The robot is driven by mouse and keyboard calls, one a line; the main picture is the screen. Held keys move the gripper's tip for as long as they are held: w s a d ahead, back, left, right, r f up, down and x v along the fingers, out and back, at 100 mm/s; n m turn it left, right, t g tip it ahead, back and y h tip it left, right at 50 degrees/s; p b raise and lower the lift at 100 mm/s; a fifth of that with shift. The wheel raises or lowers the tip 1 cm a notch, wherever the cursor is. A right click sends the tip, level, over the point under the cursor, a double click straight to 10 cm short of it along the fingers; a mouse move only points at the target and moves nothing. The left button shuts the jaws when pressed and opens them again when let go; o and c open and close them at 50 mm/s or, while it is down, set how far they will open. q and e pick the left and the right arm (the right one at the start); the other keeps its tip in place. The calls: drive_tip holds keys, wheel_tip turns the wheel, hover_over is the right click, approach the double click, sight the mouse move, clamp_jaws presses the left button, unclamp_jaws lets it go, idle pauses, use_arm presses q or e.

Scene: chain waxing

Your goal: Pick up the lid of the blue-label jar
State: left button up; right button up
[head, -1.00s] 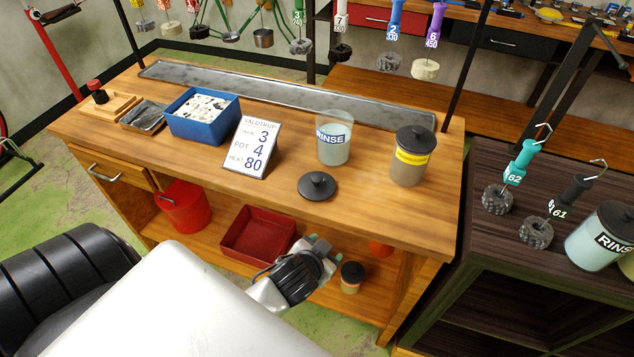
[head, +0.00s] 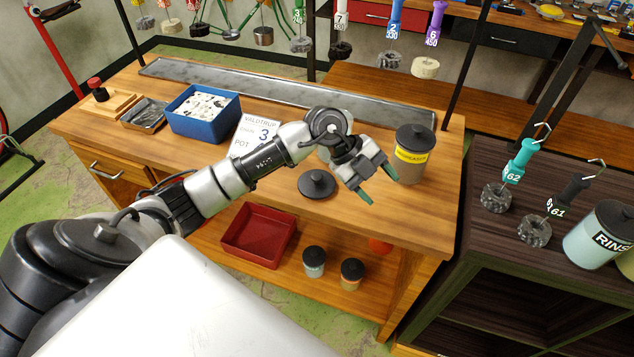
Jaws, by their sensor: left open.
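A black round lid with a knob (head: 317,184) lies on the wooden bench top. The open jar with the blue RINSE label stood just behind it in the earlier view; my left wrist now hides nearly all of it. My left gripper (head: 378,184) is open and empty, above the front of the bench. Its two greenish fingertips point down and to the right, to the right of the lid and apart from it. My right gripper is not in view.
A jar with a yellow label and black lid (head: 412,155) stands close right of my gripper. Two small lidded jars (head: 314,262) (head: 351,275) and a red tray (head: 257,238) are on the lower shelf.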

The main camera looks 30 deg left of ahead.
use_arm(q)
drive_tip(key=a+n+y, duration=0.1)
drive_tip(key=a+y, duration=0.2)
drive_tip(key=a, duration=0.2)
drive_tip(key=a+r+n+g+y, duration=0.1)
drive_tip(key=a+y, duration=0.2)
drive_tip(key=a, duration=0.2)
drive_tip(key=a+n+g+y, duration=0.1)
drive_tip(key=a+n+y, duration=0.1)
drive_tip(key=a, duration=0.3)
drive_tip(key=shift+w+a+r+y, duration=0.2)
drive_tip(key=shift+w+r+y, duration=0.1)
drive_tip(key=shift+r+y, duration=0.1)
drive_tip(key=p, duration=0.1)
hover_over(317, 175)
drive_tip(key=f, duration=0.4)
drive_tip(key=shift+s+f, duration=0.35)
drive_tip(key=shift+w+f+p, duration=0.1)
drive_tip(key=shift+f+p, duration=0.4)
drive_tip(key=shift+f, duration=0.05)
drive_tip(key=f, duration=0.2)
drive_tip(key=f+p, duration=0.1)
drive_tip(key=shift+w+f, duration=0.2)
drive_tip(key=shift+f, duration=0.55)
drive_tip(key=shift+c, duration=0.2)
drive_tip(key=c, duration=1)
